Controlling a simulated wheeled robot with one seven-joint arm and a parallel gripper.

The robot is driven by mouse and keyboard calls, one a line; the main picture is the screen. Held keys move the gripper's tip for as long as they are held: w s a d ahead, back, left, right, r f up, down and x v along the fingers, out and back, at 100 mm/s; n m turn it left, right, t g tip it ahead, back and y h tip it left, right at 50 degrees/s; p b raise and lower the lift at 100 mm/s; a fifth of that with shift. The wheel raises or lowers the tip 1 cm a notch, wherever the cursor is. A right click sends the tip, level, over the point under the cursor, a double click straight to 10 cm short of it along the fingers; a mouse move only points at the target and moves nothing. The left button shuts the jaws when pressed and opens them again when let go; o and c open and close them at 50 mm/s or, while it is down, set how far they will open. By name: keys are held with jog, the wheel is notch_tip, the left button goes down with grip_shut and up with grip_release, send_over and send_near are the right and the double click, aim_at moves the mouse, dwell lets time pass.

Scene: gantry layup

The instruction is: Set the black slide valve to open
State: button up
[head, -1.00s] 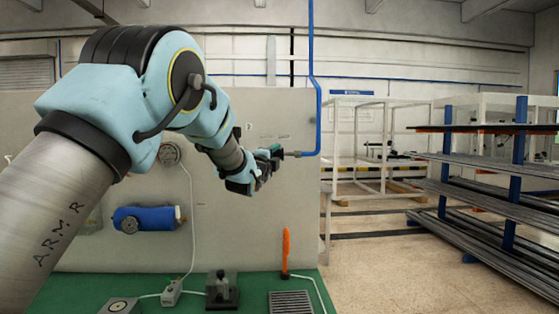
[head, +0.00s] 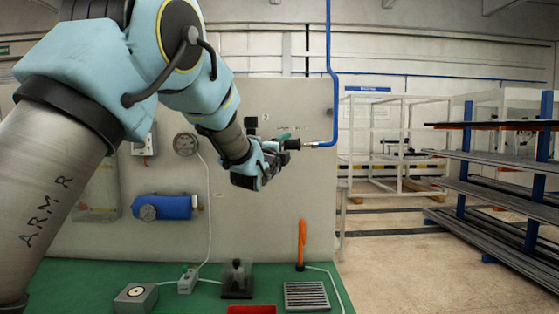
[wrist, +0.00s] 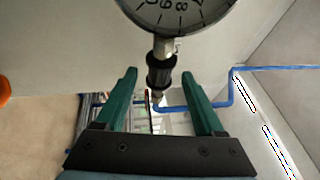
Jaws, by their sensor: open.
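The black slide valve (head: 291,144) sits on the line at the panel's right side, joined to a blue pipe (head: 333,105) by a small metal fitting. In the wrist view the black sleeve (wrist: 160,70) shows between the tips of my gripper's green fingers, below a round gauge (wrist: 178,14). My gripper (wrist: 160,78) is open, with a gap visible on each side of the sleeve. In the head view my gripper (head: 284,139) is at the valve and partly overlaps it. I cannot tell whether the valve is open or closed.
The green bench (head: 120,270) holds an orange-handled tool (head: 301,240) and a grate (head: 306,296).

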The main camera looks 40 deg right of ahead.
jog(key=b+v, duration=0.2)
jog(key=v, duration=0.4)
jog(key=shift+a+f, duration=0.1)
jog(key=shift+a, duration=0.05)
dwell(0.3)
